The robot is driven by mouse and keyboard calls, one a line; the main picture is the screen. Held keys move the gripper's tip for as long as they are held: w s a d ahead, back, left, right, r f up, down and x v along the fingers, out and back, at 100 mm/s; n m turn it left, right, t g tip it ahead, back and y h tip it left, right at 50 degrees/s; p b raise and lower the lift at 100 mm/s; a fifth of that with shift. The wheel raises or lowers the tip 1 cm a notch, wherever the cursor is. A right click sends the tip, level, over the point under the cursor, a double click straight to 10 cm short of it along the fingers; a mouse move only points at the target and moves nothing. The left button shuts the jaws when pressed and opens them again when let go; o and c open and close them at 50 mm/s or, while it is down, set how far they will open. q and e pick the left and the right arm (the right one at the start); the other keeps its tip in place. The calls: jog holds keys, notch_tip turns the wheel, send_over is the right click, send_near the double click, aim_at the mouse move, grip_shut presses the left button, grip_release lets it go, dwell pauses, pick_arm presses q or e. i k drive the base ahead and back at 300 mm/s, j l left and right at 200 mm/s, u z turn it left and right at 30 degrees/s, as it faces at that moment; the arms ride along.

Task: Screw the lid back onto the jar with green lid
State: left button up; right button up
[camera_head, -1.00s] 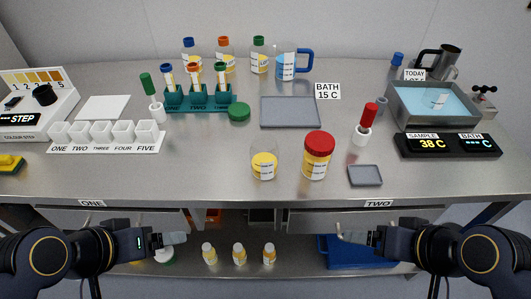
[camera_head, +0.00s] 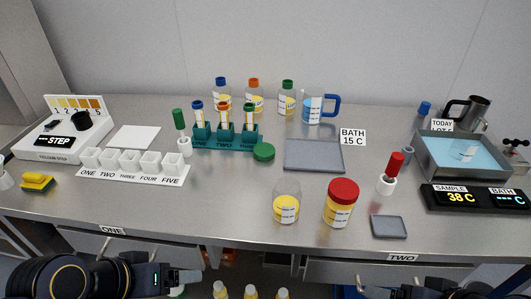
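The open jar (camera_head: 286,204) stands upright on the bench near the front edge, with yellow contents and a white label. A green lid (camera_head: 263,152) lies on the bench behind it, left of the grey tray. A similar jar with a red lid (camera_head: 341,201) stands just right of the open jar. My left gripper (camera_head: 190,278) is at the lower left, in front of the bench and apart from everything; its finger gap is not clear. My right gripper (camera_head: 366,287) is at the bottom edge, partly cut off, also away from the objects.
A teal rack (camera_head: 227,142) with capped tubes stands behind the green lid. A grey tray (camera_head: 314,155) lies right of the lid. A small grey pad (camera_head: 389,227) lies front right, and white cups (camera_head: 128,164) stand left. The bench around the open jar is mostly clear.

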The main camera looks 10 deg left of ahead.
aim_at(287, 194)
jog(key=i+j+z, duration=0.1)
jog(key=z, duration=0.25)
jog(key=j+z, duration=0.2)
jog(key=z, duration=0.15)
jog(key=i+j+z, duration=0.1)
jog(key=z, duration=0.25)
jog(key=j, duration=0.1)
